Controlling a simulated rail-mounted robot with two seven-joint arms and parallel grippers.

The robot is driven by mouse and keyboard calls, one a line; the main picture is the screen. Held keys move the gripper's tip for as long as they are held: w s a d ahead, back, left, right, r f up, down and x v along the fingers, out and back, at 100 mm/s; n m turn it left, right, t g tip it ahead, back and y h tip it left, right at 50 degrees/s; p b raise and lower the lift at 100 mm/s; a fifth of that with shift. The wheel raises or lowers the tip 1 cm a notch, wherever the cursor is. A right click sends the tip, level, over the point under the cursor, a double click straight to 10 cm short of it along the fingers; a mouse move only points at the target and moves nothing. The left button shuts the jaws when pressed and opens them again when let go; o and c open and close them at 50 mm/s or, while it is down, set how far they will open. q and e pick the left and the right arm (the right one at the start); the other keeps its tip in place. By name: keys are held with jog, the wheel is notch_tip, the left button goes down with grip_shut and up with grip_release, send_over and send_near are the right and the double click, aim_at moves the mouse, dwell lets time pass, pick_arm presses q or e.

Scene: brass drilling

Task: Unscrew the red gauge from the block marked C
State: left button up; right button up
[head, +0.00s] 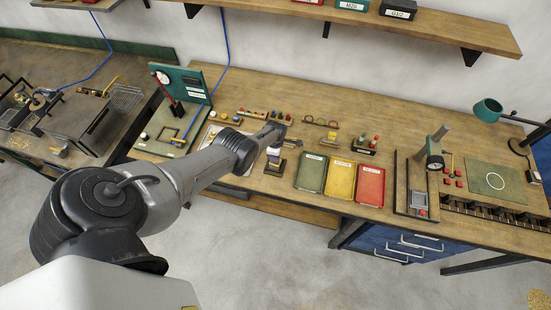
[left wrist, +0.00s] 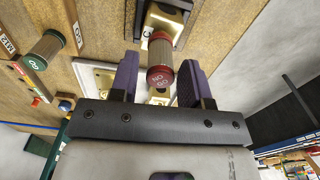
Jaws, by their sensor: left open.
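The red gauge (left wrist: 160,77) has a round red end with white lettering and a knurled metal body. In the left wrist view it stands out from a brass block (left wrist: 167,18) at the top of the picture. My left gripper (left wrist: 158,80) is open, with one purple-grey finger on each side of the red end and a visible gap on at least the left side. In the head view my left gripper (head: 275,148) is over the workbench, and the gauge is too small to make out. My right gripper is not in view.
A green-ended gauge (left wrist: 45,50) sits on the wood left of my gripper. On the bench (head: 270,85), green (head: 311,172), yellow (head: 341,177) and red (head: 371,185) trays lie to the right of my gripper. A green-backed stand (head: 185,83) is to the left.

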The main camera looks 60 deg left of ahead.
pick_arm(q)
jog(key=m, duration=0.6)
jog(key=shift+m, duration=0.3)
jog(key=m, duration=0.6)
jog(key=c, duration=0.6)
jog(key=shift+c, duration=0.3)
jog(key=n, duration=0.6)
jog(key=shift+r, duration=0.1)
jog(key=n, duration=0.6)
jog(key=shift+n, duration=0.3)
